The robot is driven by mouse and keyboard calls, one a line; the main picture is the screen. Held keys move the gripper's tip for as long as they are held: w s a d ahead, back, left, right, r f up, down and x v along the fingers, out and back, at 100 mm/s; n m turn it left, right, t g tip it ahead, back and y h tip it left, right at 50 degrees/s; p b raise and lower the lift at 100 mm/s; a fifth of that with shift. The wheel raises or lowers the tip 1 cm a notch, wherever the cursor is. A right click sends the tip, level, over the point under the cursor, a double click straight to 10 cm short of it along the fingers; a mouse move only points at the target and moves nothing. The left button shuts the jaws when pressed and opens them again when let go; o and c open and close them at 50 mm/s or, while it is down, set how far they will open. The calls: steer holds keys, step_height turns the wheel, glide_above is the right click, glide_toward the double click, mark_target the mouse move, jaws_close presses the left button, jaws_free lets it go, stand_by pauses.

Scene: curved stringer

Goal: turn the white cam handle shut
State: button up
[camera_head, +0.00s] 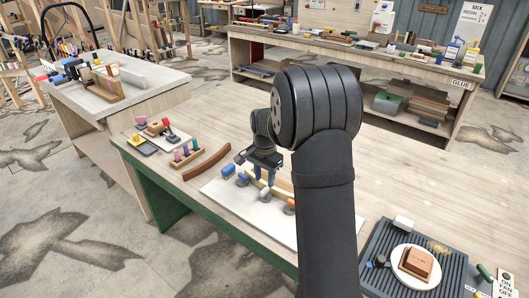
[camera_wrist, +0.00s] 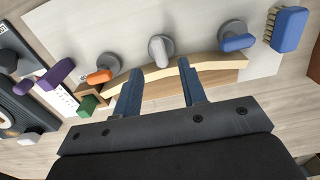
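The white cam handle (camera_wrist: 161,52) sits on a round grey disc in the middle of the wrist view, between an orange cam handle (camera_wrist: 99,77) and a blue cam handle (camera_wrist: 238,43). The white handle points toward the curved wooden strip (camera_wrist: 205,64), while the orange and blue ones lie more along it. My gripper (camera_wrist: 157,68) is open, with one blue finger on each side of the white handle's end and nothing visibly held. Whether a finger touches the handle I cannot tell. In the head view my gripper (camera_head: 264,174) is over the white board (camera_head: 225,198).
A blue brush-like block (camera_wrist: 289,29) stands beside the blue cam. A green block (camera_wrist: 88,106) and purple pegs (camera_wrist: 57,74) are at the wrist view's left. A dark ribbed tray (camera_head: 377,270) and a loose curved brown strip (camera_head: 207,162) lie on the bench.

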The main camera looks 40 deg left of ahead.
mark_target(265, 189)
step_height(265, 189, up, 13)
steer(key=shift+f, duration=0.15)
stand_by(0.6)
step_height(265, 189, down, 17)
steer(key=shift+f, duration=0.15)
stand_by(0.5)
steer(key=shift+f, duration=0.2)
steer(key=shift+r+n, duration=0.2)
steer(key=shift+n, duration=0.6)
step_height(265, 189, up, 17)
step_height(265, 189, down, 17)
steer(key=n, duration=0.5)
stand_by(1.3)
